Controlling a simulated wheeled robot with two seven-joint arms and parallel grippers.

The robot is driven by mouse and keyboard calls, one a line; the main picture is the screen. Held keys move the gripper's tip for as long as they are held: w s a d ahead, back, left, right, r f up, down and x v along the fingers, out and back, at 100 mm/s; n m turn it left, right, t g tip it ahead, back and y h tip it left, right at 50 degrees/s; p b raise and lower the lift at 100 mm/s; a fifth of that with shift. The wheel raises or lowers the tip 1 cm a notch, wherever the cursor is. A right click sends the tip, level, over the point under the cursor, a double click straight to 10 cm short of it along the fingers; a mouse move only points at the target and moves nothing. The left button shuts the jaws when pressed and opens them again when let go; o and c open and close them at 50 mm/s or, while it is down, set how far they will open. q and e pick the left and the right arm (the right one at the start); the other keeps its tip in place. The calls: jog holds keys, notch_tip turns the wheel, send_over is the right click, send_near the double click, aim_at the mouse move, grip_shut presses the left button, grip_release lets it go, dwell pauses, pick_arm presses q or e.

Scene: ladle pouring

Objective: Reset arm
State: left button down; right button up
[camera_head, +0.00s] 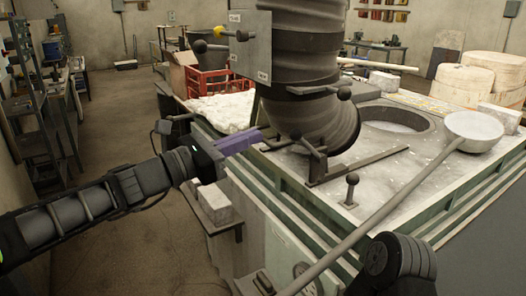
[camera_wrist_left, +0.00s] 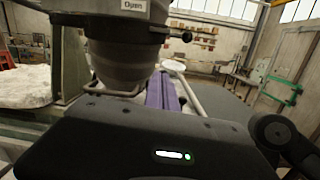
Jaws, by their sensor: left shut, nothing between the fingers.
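My left gripper (camera_head: 252,138) has purple fingers, shut with nothing between them. It is beside the near left edge of the furnace block, left of the elbow of the thick dark duct. The purple fingers also show in the left wrist view (camera_wrist_left: 162,90), pointing away from the camera. A long-handled ladle (camera_head: 474,131) rests across the furnace top, its round bowl at the right and its handle running down to the bottom edge. A dark link of my right arm shows at the bottom right; the right gripper is not visible.
The dark duct (camera_head: 308,55) hangs over the furnace top (camera_head: 385,170), which has a round opening (camera_head: 395,122). A red crate (camera_head: 205,80) and a white heap (camera_head: 222,110) lie behind my left gripper. Pale bricks (camera_head: 214,203) sit on a side shelf. Floor at left is clear.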

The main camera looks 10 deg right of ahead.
pick_arm(q)
jog(key=shift+s+a+r, duration=0.25)
jog(key=shift+a+r, duration=0.4)
jog(key=shift+r, duration=0.1)
jog(key=w+a+f+m+y, duration=0.2)
jog(key=f+m+y, duration=0.15)
jog(key=f, duration=0.85)
jog(key=w+a+f+m+y, duration=0.2)
jog(key=a+f+y, duration=0.15)
jog(key=f, duration=0.75)
jog(key=s+a+f+m+g+y, duration=0.1)
jog(key=s+a+f+m+y, duration=0.15)
jog(key=f, duration=0.75)
jog(key=s+a+f+m+y, duration=0.2)
jog(key=s+f+m, duration=0.1)
jog(key=f, duration=0.7)
jog(key=s+a+f+m+g+y, duration=0.25)
jog(key=s+f+m, duration=0.35)
jog(key=s+f, duration=0.85)
jog(key=s+f+m+g, duration=0.1)
jog(key=s+f+g, duration=0.1)
jog(key=s+f, duration=0.2)
jog(key=s+a+f+m+g, duration=0.1)
jog(key=s+f, duration=0.4)
jog(key=s, duration=0.6)
jog(key=shift+a+f+m+g, duration=0.15)
jog(key=shift+a+m+g, duration=0.1)
jog(key=shift+m+g, duration=0.15)
